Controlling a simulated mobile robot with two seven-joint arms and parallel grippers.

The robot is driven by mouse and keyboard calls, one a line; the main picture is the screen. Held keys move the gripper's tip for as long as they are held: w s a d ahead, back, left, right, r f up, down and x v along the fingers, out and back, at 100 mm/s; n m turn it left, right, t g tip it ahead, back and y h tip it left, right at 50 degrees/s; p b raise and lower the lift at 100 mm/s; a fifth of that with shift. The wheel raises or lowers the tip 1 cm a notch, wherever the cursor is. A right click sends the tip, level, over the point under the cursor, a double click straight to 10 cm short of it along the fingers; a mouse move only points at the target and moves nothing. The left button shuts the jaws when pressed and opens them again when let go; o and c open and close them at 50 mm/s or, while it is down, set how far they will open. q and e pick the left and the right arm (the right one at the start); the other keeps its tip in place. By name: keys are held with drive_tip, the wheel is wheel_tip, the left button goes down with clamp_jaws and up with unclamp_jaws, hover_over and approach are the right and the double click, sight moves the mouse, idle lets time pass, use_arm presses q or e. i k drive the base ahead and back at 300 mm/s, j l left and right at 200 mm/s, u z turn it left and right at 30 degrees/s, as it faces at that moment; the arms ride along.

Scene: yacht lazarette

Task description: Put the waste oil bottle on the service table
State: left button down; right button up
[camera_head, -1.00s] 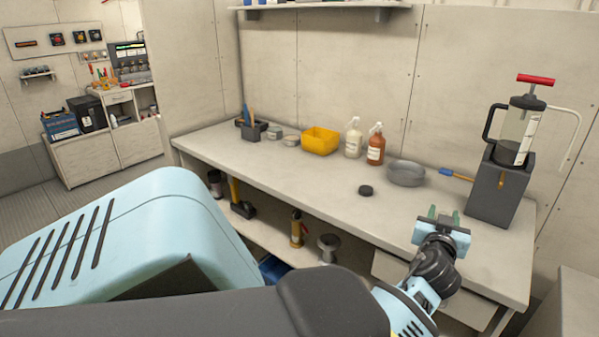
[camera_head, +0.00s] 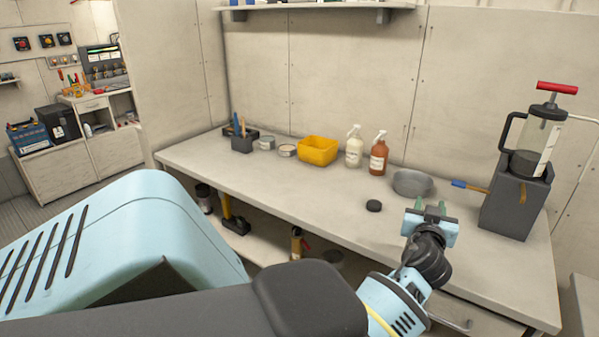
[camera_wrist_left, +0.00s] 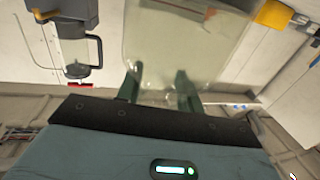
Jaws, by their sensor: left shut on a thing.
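In the left wrist view a pale, see-through bottle (camera_wrist_left: 185,45), which I take as the waste oil bottle, sits between the green fingers of my left gripper (camera_wrist_left: 162,88). The gripper is shut on it. In the head view my left gripper (camera_head: 430,206) is over the right part of a long pale table (camera_head: 260,185), which I take as the service table. There the bottle cannot be made out and seems hidden by the gripper and wrist. Whether it touches the table cannot be told. My right gripper is not in view.
A grey pan (camera_head: 412,183) and a dark disc (camera_head: 373,206) lie near the gripper. A hand pump (camera_head: 540,140) in a grey box stands right. The front left tabletop is clear.

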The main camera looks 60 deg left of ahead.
sight(396, 225)
drive_tip(key=i+j, duration=0.1)
drive_tip(key=j, duration=0.3)
drive_tip(key=i+j, duration=0.1)
drive_tip(key=j, duration=0.35)
drive_tip(key=i+j+z, duration=0.1)
drive_tip(key=j, duration=0.3)
